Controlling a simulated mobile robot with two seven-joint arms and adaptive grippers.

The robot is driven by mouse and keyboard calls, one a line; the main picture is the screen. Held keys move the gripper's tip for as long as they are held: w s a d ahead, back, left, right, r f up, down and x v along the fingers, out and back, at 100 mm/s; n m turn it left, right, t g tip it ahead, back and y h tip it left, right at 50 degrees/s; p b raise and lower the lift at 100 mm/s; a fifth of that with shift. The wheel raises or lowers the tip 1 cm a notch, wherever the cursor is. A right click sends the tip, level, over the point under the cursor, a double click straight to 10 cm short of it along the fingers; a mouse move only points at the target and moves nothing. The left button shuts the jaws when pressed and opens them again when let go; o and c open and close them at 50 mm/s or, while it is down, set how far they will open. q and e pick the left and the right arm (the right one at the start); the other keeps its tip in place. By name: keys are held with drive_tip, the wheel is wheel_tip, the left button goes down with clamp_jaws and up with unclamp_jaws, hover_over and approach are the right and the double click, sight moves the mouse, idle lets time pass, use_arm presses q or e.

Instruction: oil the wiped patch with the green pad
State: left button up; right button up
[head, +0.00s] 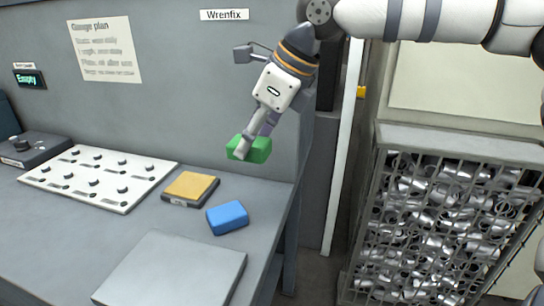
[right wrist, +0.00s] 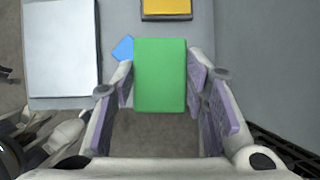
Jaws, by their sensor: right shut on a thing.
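The green pad (head: 256,149) is held in my right gripper (head: 252,146), above the right end of the grey bench. In the right wrist view the green pad (right wrist: 160,75) sits between the two fingers (right wrist: 160,85), which touch its sides. A light grey plate (head: 175,270) lies at the bench's front; it also shows in the right wrist view (right wrist: 60,48). I cannot make out a wiped patch on it or elsewhere. My left gripper is in neither view.
A blue block (head: 228,217) and a yellow-topped pad in a dark holder (head: 190,187) lie on the bench (head: 110,225). A white board with several knobs (head: 60,185) is further left. A wire cage of metal parts (head: 385,215) stands right of the bench, past a gap.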

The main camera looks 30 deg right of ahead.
drive_tip(key=w+a+f+b, duration=0.1)
drive_tip(key=w+a+f, duration=0.1)
drive_tip(key=w+a, duration=0.35)
drive_tip(key=w+a+f, duration=0.3)
drive_tip(key=w, duration=0.5)
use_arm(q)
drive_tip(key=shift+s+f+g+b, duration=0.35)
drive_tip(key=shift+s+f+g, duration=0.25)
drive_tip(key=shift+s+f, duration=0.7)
use_arm(e)
drive_tip(key=shift+y, duration=0.3)
drive_tip(key=shift+s+a+f, duration=0.1)
drive_tip(key=shift+s+f, duration=0.05)
drive_tip(key=shift+f, duration=1.15)
drive_tip(key=shift+s+a+f, duration=0.1)
drive_tip(key=shift+f, duration=1.2)
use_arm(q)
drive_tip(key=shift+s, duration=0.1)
use_arm(e)
drive_tip(key=shift+f, duration=0.6)
drive_tip(key=shift+r, duration=0.15)
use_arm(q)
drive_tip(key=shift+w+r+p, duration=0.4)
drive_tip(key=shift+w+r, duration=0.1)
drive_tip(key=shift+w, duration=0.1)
use_arm(e)
wheel_tip(320, 180, up, 7)
